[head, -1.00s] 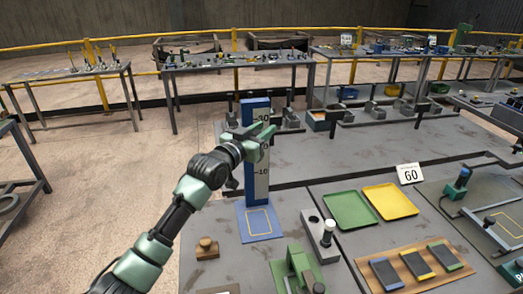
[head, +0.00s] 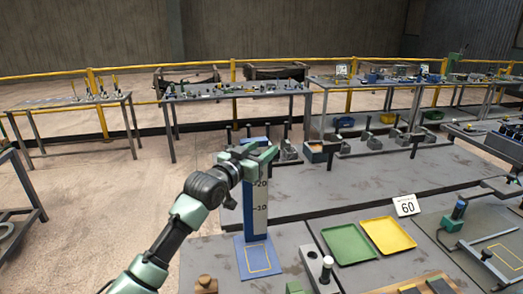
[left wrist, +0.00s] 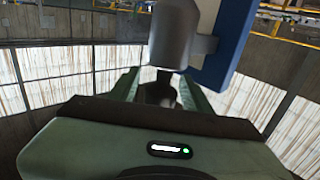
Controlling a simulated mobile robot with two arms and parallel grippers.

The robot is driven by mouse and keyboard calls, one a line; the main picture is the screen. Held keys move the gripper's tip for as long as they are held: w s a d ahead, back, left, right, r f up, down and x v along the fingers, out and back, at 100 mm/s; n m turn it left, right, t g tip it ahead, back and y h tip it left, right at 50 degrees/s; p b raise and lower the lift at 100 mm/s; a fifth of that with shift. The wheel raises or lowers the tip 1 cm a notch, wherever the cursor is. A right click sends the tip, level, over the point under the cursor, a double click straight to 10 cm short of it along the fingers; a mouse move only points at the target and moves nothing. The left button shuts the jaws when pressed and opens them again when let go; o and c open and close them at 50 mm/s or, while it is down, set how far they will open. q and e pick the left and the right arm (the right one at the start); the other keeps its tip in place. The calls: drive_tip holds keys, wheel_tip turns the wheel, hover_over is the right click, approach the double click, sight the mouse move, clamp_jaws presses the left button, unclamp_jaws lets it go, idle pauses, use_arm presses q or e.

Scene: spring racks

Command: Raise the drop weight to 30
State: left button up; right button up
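The blue post with a white scale (head: 260,207) stands upright on a blue base plate (head: 240,258); its marks 20 and 10 show, and the mark above them is covered. My left gripper (head: 263,155) is at the post's upper part, above the 20 mark. In the left wrist view, the drop weight (left wrist: 173,35) is a grey cylinder joined by a bracket to the blue post (left wrist: 236,35). The left gripper's green fingers (left wrist: 160,82) are on both sides of the dark stem below it and appear shut on it. In the head view the weight is hidden behind the gripper. My right gripper is not in view.
A green tray (head: 348,244), a yellow tray (head: 388,235) and a sign reading 60 (head: 406,206) are right of the post.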

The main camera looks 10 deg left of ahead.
use_arm(q)
drive_tip(key=shift+s, duration=0.1)
drive_tip(key=b+v, duration=0.2)
drive_tip(key=v, duration=0.5)
drive_tip(key=shift+s+b, duration=0.25)
drive_tip(key=shift+b, duration=0.1)
drive_tip(key=shift+a+f, duration=0.1)
